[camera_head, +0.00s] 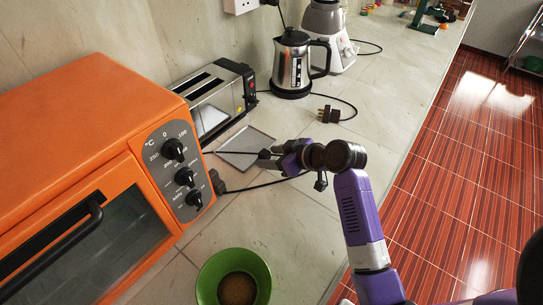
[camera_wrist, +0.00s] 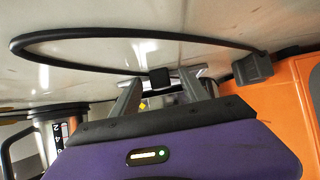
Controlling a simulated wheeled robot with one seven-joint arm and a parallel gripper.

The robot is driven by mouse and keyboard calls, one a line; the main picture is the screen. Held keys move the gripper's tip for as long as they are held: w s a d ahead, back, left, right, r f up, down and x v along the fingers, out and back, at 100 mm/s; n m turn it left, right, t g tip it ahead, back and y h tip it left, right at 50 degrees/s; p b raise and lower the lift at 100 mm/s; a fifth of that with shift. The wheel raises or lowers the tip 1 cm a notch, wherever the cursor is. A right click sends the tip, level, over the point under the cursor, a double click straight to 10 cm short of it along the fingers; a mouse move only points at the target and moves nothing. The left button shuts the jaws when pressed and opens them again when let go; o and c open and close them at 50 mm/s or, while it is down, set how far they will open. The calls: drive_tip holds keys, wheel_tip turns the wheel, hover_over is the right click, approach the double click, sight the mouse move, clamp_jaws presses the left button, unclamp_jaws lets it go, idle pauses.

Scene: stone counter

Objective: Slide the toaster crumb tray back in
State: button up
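The silver and black toaster (camera_head: 215,98) stands against the wall beside the orange oven in the head view. The crumb tray (camera_head: 245,143), a thin flat grey sheet, lies on the counter in front of the toaster's long side; whether its back edge is inside the toaster I cannot tell. My gripper (camera_head: 266,154) is low over the counter at the tray's front right edge, its dark tips overlapping that edge in the picture. In the wrist view my gripper (camera_wrist: 177,80) shows its fingers apart. I cannot make out the tray clearly between them.
A black cable (camera_wrist: 90,38) loops close to my fingers from a plug (camera_wrist: 252,68). A kettle (camera_head: 292,65), blender (camera_head: 326,30), loose plug (camera_head: 328,115) and green bowl (camera_head: 248,262) stand around.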

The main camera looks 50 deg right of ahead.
drive_tip(key=v, duration=0.7)
drive_tip(key=shift+s+r, duration=0.25)
drive_tip(key=shift+s, duration=0.05)
drive_tip(key=d+r+m+t+h, duration=0.2)
drive_tip(key=d+r+m+h, duration=0.2)
drive_tip(key=d, duration=0.2)
drive_tip(key=s+a+n+t+y, duration=0.1)
drive_tip(key=s+a+n+y, duration=0.2)
drive_tip(key=s+a, duration=2.1)
drive_tip(key=a+f, duration=0.1)
drive_tip(key=a, duration=0.3)
drive_tip(key=shift+s+a+n+t+y, duration=0.3)
drive_tip(key=shift+s+a, duration=0.05)
drive_tip(key=shift+s, duration=0.05)
